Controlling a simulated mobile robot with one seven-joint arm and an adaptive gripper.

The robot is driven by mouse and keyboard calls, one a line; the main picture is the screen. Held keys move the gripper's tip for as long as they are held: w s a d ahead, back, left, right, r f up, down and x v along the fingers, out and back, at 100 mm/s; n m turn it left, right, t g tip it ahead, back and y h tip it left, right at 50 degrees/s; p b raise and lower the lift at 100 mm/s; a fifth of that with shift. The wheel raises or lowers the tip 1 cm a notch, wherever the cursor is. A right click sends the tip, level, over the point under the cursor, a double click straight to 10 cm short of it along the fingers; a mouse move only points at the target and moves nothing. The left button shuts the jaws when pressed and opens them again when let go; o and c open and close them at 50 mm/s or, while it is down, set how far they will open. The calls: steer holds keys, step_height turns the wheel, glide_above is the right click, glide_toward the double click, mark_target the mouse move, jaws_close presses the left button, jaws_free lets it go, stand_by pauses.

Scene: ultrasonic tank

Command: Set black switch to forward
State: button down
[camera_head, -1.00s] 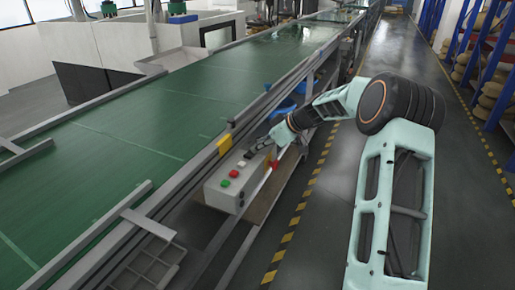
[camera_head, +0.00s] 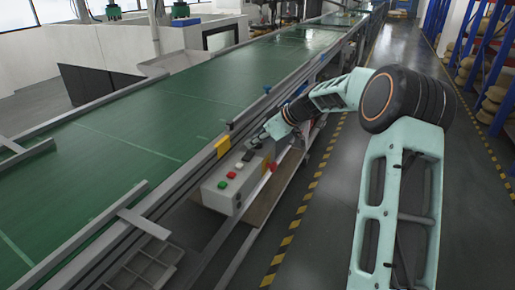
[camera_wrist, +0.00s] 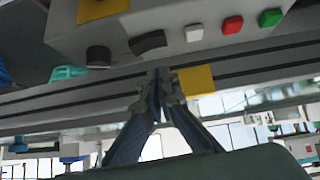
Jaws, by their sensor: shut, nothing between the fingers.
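A grey control box (camera_head: 220,200) on the side of the conveyor carries a row of controls. The black switch (camera_head: 248,156) sits beyond the white button and also shows in the wrist view as a dark curved piece (camera_wrist: 148,43). A round black knob (camera_wrist: 98,56) is beside it. My gripper (camera_head: 262,140) is shut and empty near the far end of the box. In the wrist view its fingertips (camera_wrist: 158,78) meet below the black switch in the picture, over the grey rail. Contact with the switch does not show. I cannot read the switch's position.
White (camera_head: 239,165), red (camera_head: 231,174) and green (camera_head: 222,184) buttons line the same box. The green belt (camera_head: 150,125) runs along the left. The floor aisle (camera_head: 400,70) at right is clear.

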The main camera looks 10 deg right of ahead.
steer(key=v, duration=1)
steer(key=shift+s+a, duration=0.2)
steer(key=shift+s, duration=0.05)
